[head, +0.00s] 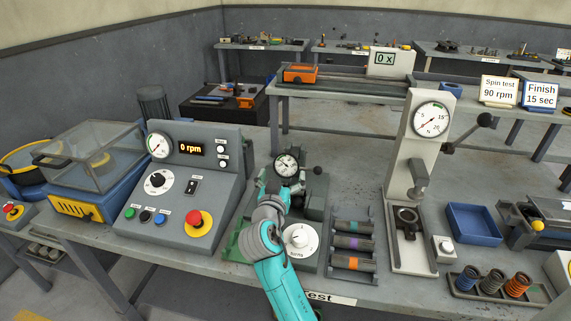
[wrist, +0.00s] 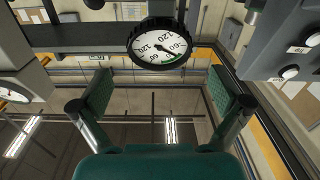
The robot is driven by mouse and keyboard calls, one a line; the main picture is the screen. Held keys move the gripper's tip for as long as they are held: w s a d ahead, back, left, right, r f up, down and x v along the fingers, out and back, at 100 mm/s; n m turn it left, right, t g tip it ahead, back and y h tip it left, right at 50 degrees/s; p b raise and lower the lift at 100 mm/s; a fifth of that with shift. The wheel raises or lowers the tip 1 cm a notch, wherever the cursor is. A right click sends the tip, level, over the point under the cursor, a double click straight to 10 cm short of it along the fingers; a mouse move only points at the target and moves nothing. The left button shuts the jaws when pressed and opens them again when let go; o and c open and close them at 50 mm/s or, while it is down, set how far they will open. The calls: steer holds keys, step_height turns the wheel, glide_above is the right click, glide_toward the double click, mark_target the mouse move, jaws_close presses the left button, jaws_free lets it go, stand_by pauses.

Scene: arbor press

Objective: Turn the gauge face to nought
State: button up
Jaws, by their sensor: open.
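The dial gauge (head: 287,165) has a round white face and a black rim, and sits on a dark stand behind my arm. It shows large at the top of the wrist view (wrist: 160,45), with its numerals tilted and a thin dark needle; where zero lies is hard to read. My gripper (wrist: 162,88) is open and empty, with one green-padded finger to each side. The gauge appears above and between the fingertips, and neither finger touches it. In the head view my gripper (head: 291,190) is just below the gauge, with its fingers small and partly merged with the stand.
A control panel (head: 185,190) with a red stop button stands left. A white knob (head: 299,236) sits in front of the stand. A rack of coloured rollers (head: 353,243) and the pale press (head: 412,180) stand right. A blue tray (head: 473,224) lies farther right.

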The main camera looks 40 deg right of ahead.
mark_target(286, 165)
steer(key=shift+x, duration=2.65)
steer(key=shift+c, duration=0.3)
steer(key=c, duration=1.1)
